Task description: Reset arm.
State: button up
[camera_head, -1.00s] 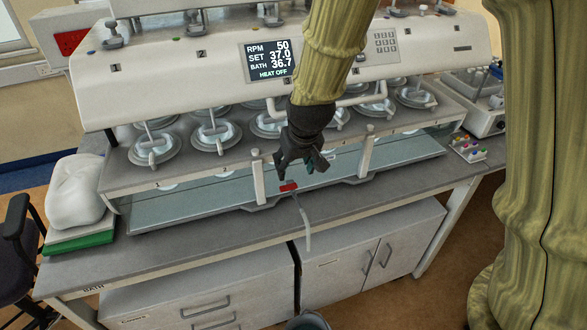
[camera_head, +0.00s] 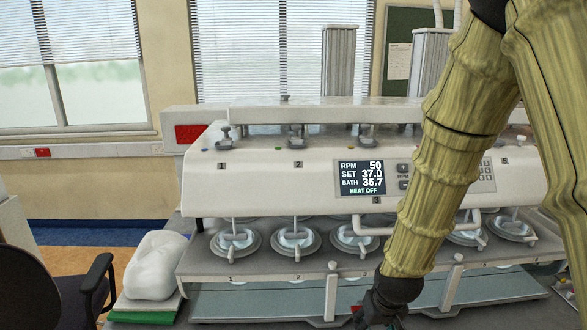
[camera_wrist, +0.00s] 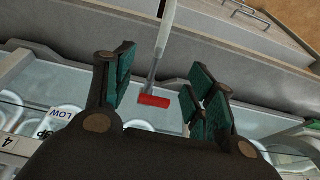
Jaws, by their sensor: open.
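My gripper (camera_head: 374,316) is at the bottom edge of the head view, partly cut off, in front of the dissolution bath (camera_head: 300,277). In the wrist view my gripper (camera_wrist: 162,80) is open, with its green-padded fingers spread apart. A red drain-valve handle (camera_wrist: 154,101) on a pale tube (camera_wrist: 164,35) shows between the fingers and looks clear of the pads. A small part of the red handle (camera_head: 356,309) also shows beside the gripper in the head view.
The bath's control panel (camera_head: 360,178) reads HEAT OFF, 50 RPM. A row of lidded vessels (camera_head: 296,241) runs behind my arm. A white bag (camera_head: 155,266) on a green-edged stack (camera_head: 146,308) stands to the left, near a dark chair (camera_head: 50,285).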

jog(key=s+d+f+g+b, duration=0.1)
jog(key=s+f, duration=0.4)
jog(key=f, duration=0.4)
jog(key=s+d+f+g+b, duration=0.1)
jog(key=s+f, duration=0.5)
jog(key=f, duration=0.4)
jog(key=s+f+g+b, duration=0.1)
jog(key=s+f, duration=1.4)
jog(key=s, duration=0.4)
jog(key=shift+s+d+f+g, duration=0.15)
jog(key=shift+d+g, duration=0.15)
jog(key=shift+d, duration=0.1)
